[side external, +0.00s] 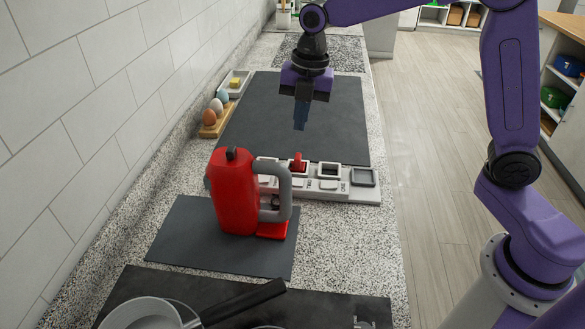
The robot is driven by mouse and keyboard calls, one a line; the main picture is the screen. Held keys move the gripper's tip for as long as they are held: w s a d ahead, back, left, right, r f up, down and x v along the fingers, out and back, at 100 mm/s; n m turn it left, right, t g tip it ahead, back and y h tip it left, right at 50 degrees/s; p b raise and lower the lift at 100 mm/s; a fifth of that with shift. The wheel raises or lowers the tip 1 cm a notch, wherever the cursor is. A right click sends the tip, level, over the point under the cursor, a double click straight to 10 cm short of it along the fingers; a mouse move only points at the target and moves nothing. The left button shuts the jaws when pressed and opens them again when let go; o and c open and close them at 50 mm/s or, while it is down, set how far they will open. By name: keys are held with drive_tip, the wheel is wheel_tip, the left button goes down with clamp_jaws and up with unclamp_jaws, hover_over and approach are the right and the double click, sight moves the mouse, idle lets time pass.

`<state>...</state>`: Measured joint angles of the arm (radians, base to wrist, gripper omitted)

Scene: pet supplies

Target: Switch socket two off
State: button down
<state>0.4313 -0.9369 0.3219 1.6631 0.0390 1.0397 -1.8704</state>
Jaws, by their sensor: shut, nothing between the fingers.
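A pale grey socket strip (352,194) lies across the counter, its left part hidden behind a red kettle (233,192). Small labels on it look like "ONE" near the right end and "TWO" further left. Pale rocker-like pieces sit beside the labels; their on or off positions are too small to tell. A red piece (298,163) stands up from the strip's far side near the second label. My gripper (300,127) is shut and empty, pointing down above the dark mat, beyond the strip and apart from it.
The kettle, with a grey handle, stands on a dark mat (170,235) in front of the strip. A pan (140,314) with a black handle is nearer. A wooden egg holder (212,128) stands by the left wall. The large dark mat (255,120) beyond is clear.

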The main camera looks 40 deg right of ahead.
sight(299, 180)
drive_tip(key=f, duration=0.9)
drive_tip(key=w+a+f, duration=0.1)
drive_tip(key=f, duration=0.4)
drive_tip(key=shift+a, duration=0.1)
drive_tip(key=shift+w, duration=0.1)
drive_tip(key=shift+a+f+g+h, duration=0.15)
drive_tip(key=shift+f+g+h, duration=0.1)
drive_tip(key=shift+g+h, duration=0.05)
drive_tip(key=shift+d+f, duration=0.1)
drive_tip(key=shift+d, duration=0.1)
drive_tip(key=shift+s+d, duration=0.55)
drive_tip(key=shift+s, duration=0.1)
drive_tip(key=shift+r, duration=0.25)
wheel_tip(299, 180, up, 14)
drive_tip(key=shift+s+d, duration=0.15)
drive_tip(key=shift+d, duration=0.05)
